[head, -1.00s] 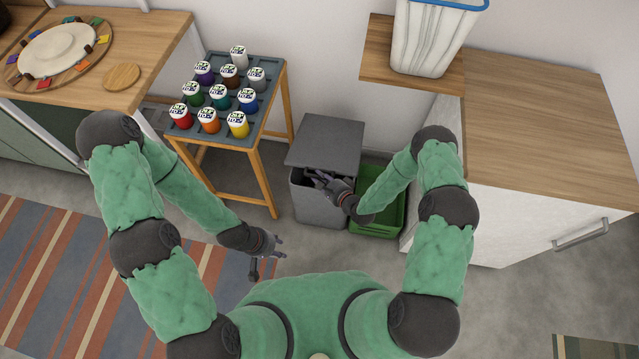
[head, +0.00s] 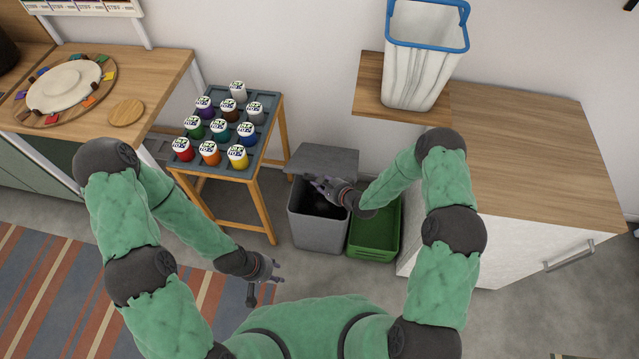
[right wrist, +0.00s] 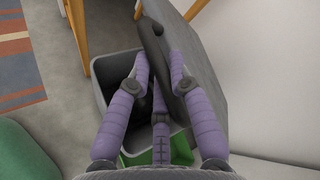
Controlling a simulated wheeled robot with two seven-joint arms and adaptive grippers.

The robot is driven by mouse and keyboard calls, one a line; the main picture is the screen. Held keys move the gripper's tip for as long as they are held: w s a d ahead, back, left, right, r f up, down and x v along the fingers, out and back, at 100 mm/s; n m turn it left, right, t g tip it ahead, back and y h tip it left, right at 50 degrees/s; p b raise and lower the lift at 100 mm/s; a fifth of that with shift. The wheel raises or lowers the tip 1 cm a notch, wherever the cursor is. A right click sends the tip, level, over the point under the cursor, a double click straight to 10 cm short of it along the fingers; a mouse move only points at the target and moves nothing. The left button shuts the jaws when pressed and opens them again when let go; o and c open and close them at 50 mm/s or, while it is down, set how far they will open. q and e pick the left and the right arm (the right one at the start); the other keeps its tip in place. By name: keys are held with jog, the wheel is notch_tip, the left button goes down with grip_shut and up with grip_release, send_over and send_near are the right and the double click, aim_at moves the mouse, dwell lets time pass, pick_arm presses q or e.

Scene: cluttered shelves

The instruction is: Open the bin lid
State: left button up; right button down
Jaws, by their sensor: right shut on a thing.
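The grey bin (head: 318,234) stands on the floor in the middle of the head view, its dark inside partly showing. Its grey lid (head: 327,160) is hinged up at the back, tilted well open. My right gripper (head: 322,188) is over the bin opening, shut on the lid at its front edge. In the right wrist view the fingers of my right gripper (right wrist: 160,72) straddle the dark edge of the lid (right wrist: 205,85), and the bin's opening (right wrist: 112,75) shows beside them. My left gripper (head: 272,270) is open and empty, low and left of the bin.
A green crate (head: 378,250) stands directly right of the bin. A stand with several paint jars (head: 268,150) is at its left. A wooden-topped white cabinet (head: 530,150) is at the right, with a blue-rimmed white basket (head: 415,75) near it. A striped rug (head: 70,290) lies at left.

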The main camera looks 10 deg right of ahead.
jog(key=c, duration=1.1)
grip_release()
jog(key=shift+d, duration=0.1)
jog(key=v, duration=1.2)
